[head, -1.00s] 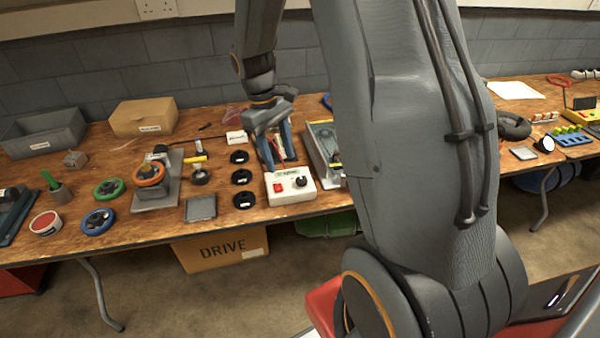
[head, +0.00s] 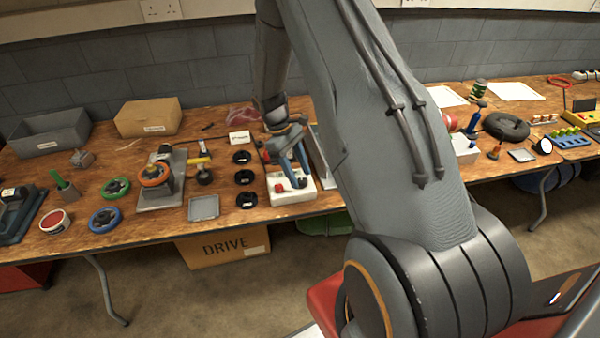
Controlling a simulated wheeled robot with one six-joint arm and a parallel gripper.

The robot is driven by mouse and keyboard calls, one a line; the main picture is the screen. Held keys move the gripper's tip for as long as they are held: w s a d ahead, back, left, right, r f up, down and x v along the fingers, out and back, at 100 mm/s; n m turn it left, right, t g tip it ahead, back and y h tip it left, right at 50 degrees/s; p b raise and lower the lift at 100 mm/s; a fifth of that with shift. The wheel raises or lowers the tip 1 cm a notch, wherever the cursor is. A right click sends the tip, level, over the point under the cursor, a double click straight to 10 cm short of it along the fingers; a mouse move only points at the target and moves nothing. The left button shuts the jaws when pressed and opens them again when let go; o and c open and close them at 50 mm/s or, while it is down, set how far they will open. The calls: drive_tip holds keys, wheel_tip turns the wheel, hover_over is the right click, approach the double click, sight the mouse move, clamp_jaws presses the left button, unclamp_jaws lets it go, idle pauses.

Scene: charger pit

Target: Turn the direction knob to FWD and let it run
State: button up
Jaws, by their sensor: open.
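The white control box (head: 292,198) stands near the front edge of the wooden bench. Its red switch (head: 279,187) shows on the left of its top. The direction knob is hidden behind my fingers, so its pointer cannot be read. My gripper (head: 299,181) points down over the right part of the box, its blue fingers apart around where the knob sits. I cannot tell whether the fingers touch the knob. Nothing on the box visibly shows whether it is running.
Three black round pieces (head: 244,177) lie in a row just left of the box. A metal tray (head: 320,152) is close on its right, partly hidden by my arm. A grey square plate (head: 204,208) and a stand with an orange wheel (head: 155,174) are further left.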

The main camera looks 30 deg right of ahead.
drive_tip(key=shift+s+f, duration=0.15)
drive_tip(key=shift+f, duration=0.25)
drive_tip(key=c, duration=1)
